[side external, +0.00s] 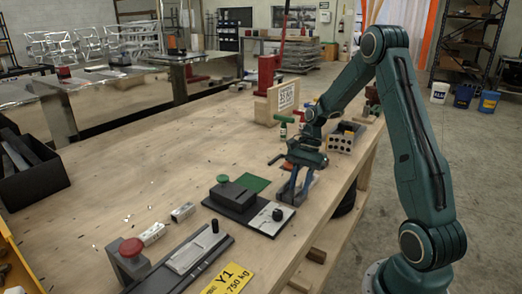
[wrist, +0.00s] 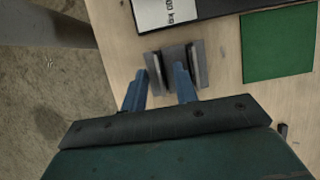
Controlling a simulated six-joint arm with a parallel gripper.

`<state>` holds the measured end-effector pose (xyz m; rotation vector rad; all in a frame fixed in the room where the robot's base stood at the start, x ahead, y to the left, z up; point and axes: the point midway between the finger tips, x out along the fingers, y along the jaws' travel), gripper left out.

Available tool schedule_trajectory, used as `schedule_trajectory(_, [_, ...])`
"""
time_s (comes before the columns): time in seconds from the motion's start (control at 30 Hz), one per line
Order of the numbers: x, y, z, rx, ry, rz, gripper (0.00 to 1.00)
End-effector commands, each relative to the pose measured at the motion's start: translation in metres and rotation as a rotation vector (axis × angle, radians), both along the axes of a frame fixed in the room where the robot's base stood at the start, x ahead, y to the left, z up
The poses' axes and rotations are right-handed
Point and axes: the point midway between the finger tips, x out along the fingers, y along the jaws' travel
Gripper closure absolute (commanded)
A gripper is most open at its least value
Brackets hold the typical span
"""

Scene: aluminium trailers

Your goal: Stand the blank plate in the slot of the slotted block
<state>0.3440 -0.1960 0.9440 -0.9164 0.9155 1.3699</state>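My gripper (side external: 296,190) is low over the near right edge of the workbench, pointing down. In the wrist view its two blue fingers (wrist: 161,78) are apart. A grey metal piece (wrist: 198,62) with two thin upright walls and a darker middle lies at the fingertips; it looks like the slotted block. Its left upright (wrist: 153,70) shows between the fingers, with a gap on the right finger's side. I cannot tell whether this upright is the blank plate or part of the block, nor whether a finger touches it. The fingers partly hide the piece in both views.
A green square (side external: 252,183) lies beside a black fixture (side external: 235,202) with a white plate (side external: 273,220). A grey block with holes (side external: 341,143), a wooden sign (side external: 283,97) and a yellow Y1 label (side external: 229,280) are nearby. The bench's left middle is mostly clear.

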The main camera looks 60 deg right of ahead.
Motion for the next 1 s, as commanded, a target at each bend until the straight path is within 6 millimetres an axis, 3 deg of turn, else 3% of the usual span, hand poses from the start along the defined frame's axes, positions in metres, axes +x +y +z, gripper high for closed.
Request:
schedule_trajectory(0.1, [0.000,0.000,0.000,0.000,0.000,0.000,0.75])
schedule_trajectory(0.23, [0.000,0.000,0.000,0.000,0.000,0.000,1.00])
schedule_trajectory(0.73, [0.000,0.000,0.003,0.000,-0.001,0.001,1.00])
schedule_trajectory(1.0, [0.001,0.000,0.025,-0.002,-0.004,0.001,1.00])
